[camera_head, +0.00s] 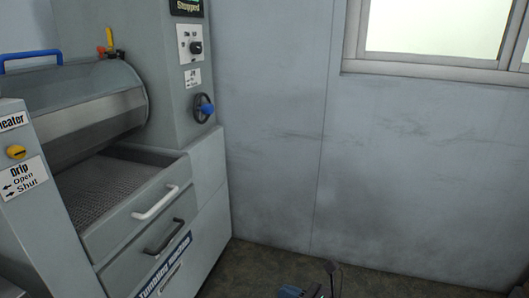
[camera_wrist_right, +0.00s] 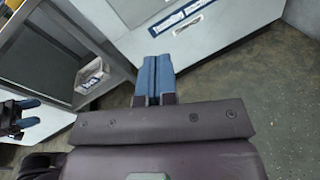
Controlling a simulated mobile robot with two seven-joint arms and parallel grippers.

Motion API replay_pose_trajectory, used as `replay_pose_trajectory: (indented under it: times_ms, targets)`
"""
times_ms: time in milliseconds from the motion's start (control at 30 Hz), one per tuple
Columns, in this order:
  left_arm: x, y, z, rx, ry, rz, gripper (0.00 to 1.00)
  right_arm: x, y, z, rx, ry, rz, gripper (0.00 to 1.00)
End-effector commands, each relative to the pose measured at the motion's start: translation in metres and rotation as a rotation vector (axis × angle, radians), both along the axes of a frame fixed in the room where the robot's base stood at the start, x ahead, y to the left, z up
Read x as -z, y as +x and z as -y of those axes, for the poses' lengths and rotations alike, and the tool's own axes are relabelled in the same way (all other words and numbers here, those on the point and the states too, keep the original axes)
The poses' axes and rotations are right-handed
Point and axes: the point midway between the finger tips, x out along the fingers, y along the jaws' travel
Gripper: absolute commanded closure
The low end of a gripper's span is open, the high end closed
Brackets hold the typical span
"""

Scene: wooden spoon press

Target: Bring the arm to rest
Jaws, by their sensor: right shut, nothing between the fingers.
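My right gripper (camera_head: 300,291) shows at the bottom edge of the head view, low over the floor and mostly cut off. In the right wrist view its two blue fingers (camera_wrist_right: 155,78) lie side by side, shut with nothing between them. They point toward the grey machine's lower front and touch nothing that I can see. At the left edge of the right wrist view are blue finger tips (camera_wrist_right: 24,112) that look like my left gripper. No left arm shows in the head view.
A grey tumbling machine (camera_head: 205,180) stands at the left, its display reading "Stopped". A wall (camera_head: 420,170) with a window stands behind. The floor (camera_wrist_right: 262,90) right of the machine is clear.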

Motion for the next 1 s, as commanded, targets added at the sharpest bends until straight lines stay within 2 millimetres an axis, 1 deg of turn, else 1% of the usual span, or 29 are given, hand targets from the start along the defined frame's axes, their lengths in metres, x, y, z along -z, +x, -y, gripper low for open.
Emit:
replay_pose_trajectory:
  times_ms: [33, 167, 200, 367, 567, 700, 767, 800, 1000]
  targets:
    - [0.000, 0.000, 0.000, -0.001, -0.001, 0.000, 0.45, 0.007, -0.011, 0.008, 0.035, 0.050, -0.065, 1.00]
    - [0.000, -0.001, 0.000, -0.002, -0.002, -0.002, 0.45, 0.019, -0.040, 0.033, 0.146, 0.210, -0.258, 1.00]
    - [0.000, -0.001, 0.000, -0.002, -0.002, -0.002, 0.45, 0.023, -0.049, 0.042, 0.185, 0.265, -0.322, 1.00]
    - [0.001, -0.004, 0.000, -0.005, -0.001, -0.009, 0.45, 0.037, -0.089, 0.079, 0.345, 0.480, -0.575, 1.00]
    - [0.002, -0.007, -0.001, -0.006, 0.000, -0.015, 0.45, 0.053, -0.142, 0.127, 0.557, 0.747, -0.873, 1.00]
    - [0.002, -0.007, -0.001, -0.006, 0.000, -0.014, 0.45, 0.061, -0.183, 0.159, 0.712, 0.934, -1.065, 1.00]
    - [0.002, -0.006, -0.001, -0.006, 0.000, -0.013, 0.45, 0.064, -0.202, 0.172, 0.780, 1.015, -1.145, 1.00]
    - [0.001, -0.006, -0.001, -0.005, 0.000, -0.013, 0.45, 0.065, -0.214, 0.181, 0.826, 1.068, -1.195, 1.00]
    - [0.001, -0.003, 0.000, -0.004, -0.001, -0.006, 0.45, 0.067, -0.278, 0.218, 1.061, 1.330, -1.419, 1.00]
